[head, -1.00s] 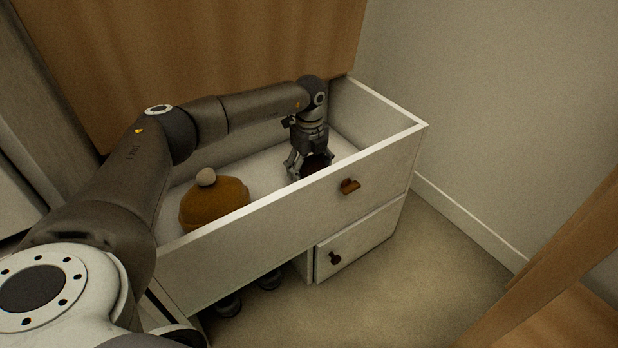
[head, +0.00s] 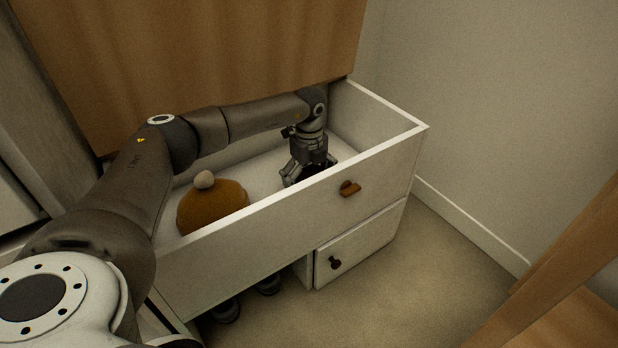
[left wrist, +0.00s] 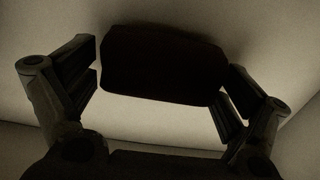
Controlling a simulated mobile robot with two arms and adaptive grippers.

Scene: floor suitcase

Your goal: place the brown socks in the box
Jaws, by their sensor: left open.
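The brown socks (left wrist: 165,65) show in the left wrist view as a dark rolled bundle on the pale drawer floor. They lie between the two spread fingers of my left gripper (left wrist: 163,88). The left finger pads are close to the bundle's left end, and the right pads are close to its right end; I cannot tell if they touch it. In the head view my left gripper (head: 308,174) reaches down into the open drawer and mostly hides the socks. My right gripper is not in view. No box shows, only the white drawer (head: 290,207).
A mustard knit hat (head: 212,207) with a pale pompom lies in the drawer's left part. The drawer's front wall rises close beside the gripper. A wooden panel (head: 200,60) stands behind.

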